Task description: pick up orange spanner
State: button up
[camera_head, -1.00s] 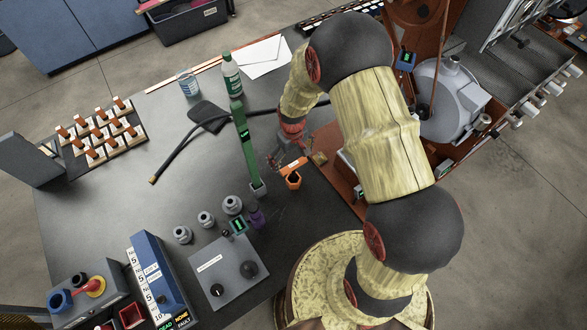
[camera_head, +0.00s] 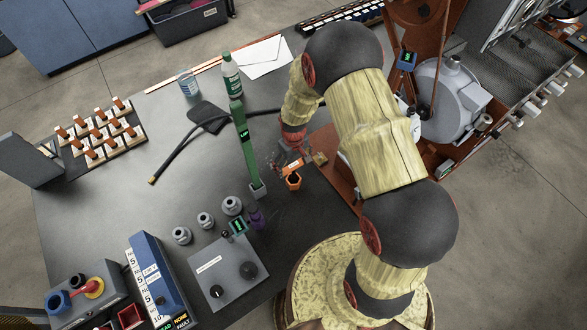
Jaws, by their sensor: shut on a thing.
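The orange spanner (camera_head: 294,181) shows as a small orange piece with a ring-like end and a labelled part, at the right side of the dark table. My gripper (camera_head: 284,162) is at its upper end, shut on it. The fingers are small and partly dark in this view, so the exact contact is hard to see. The rest of the spanner is hidden by the gripper. I cannot tell whether it touches the table.
A tall green post (camera_head: 243,146) stands just left of my gripper. Several grey weights (camera_head: 206,220) and a control box (camera_head: 228,272) stand nearer. A roaster machine (camera_head: 447,100) is at right.

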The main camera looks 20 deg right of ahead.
jog(key=c, duration=0.8)
